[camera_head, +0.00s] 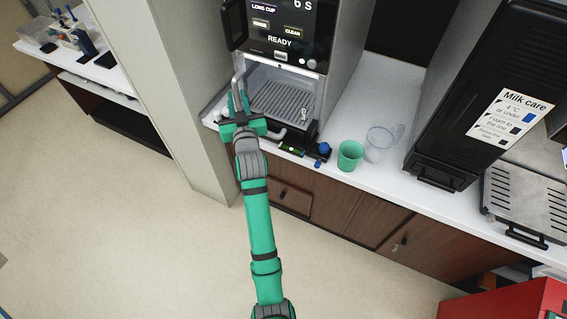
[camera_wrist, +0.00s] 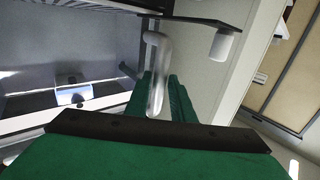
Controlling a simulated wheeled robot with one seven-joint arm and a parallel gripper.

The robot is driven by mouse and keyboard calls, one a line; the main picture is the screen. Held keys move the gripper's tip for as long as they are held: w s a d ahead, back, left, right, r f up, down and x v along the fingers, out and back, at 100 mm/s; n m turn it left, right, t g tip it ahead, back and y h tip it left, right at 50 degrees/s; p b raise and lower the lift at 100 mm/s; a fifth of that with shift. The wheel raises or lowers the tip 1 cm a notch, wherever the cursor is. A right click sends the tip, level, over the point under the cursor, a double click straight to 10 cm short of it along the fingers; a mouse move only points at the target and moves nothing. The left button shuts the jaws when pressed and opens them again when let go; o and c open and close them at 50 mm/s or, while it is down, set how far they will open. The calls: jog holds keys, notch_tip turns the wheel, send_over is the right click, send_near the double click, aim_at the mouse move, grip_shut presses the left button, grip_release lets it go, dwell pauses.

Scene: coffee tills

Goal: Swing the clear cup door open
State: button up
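The coffee machine (camera_head: 344,50) stands on the white counter with its lit cup bay below the display. The clear cup door's pane is hard to make out, so I cannot tell how far it stands open. Its grey upright handle (camera_head: 237,84) is at the left front edge of the bay. My gripper (camera_head: 239,104) reaches up to it from below. In the wrist view the metal handle (camera_wrist: 158,72) lies between my two green fingers, which are close together around it. The contact itself is partly hidden.
A green cup (camera_head: 350,155) and a clear glass jug (camera_head: 381,140) stand on the counter right of the bay. A blue-knobbed item (camera_head: 323,150) sits at the counter edge. A beige wall (camera_head: 165,90) is close on the left. The floor in front is clear.

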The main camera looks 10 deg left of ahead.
grip_shut()
jog(key=v, duration=0.6)
jog(key=shift+s+a, duration=0.25)
jog(key=shift+a, duration=0.05)
jog(key=v, duration=0.6)
jog(key=shift+d, duration=0.35)
